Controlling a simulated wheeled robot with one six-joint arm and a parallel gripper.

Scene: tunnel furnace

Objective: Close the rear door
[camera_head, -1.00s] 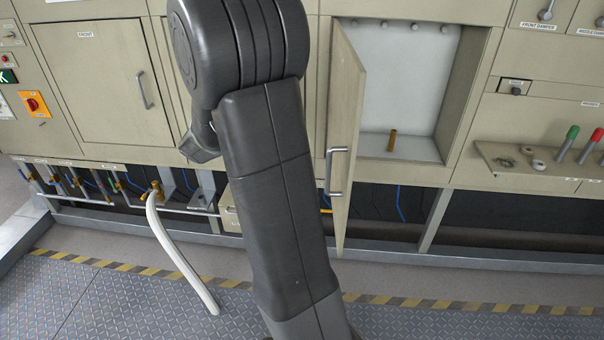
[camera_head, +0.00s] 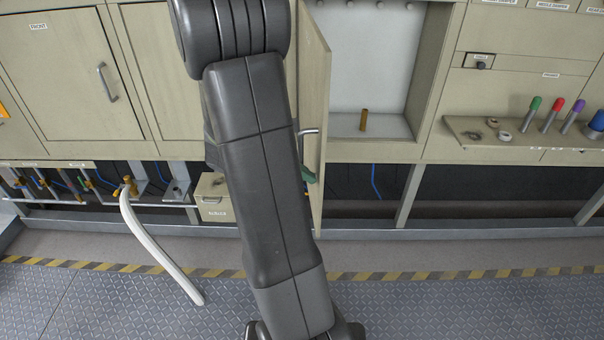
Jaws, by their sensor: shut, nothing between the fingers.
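A beige door (camera_head: 314,95) in the furnace wall stands wide open, swung out towards me and seen almost edge-on. Its label does not show, so I cannot read whether it is marked rear. Its metal bar handle (camera_head: 309,132) is partly hidden by my arm. Behind the door is an open compartment (camera_head: 375,60) with a pale back wall and a small brass fitting (camera_head: 364,120) on its floor. My dark arm rises through the middle of the view, left of the door. My gripper is not in view.
The door marked FRONT (camera_head: 72,75) is shut at the left. A white hose (camera_head: 155,245) hangs from brass valves to the floor. A shelf with coloured-tip levers (camera_head: 545,125) juts out at the right. The tread-plate floor (camera_head: 470,310) is clear at the right.

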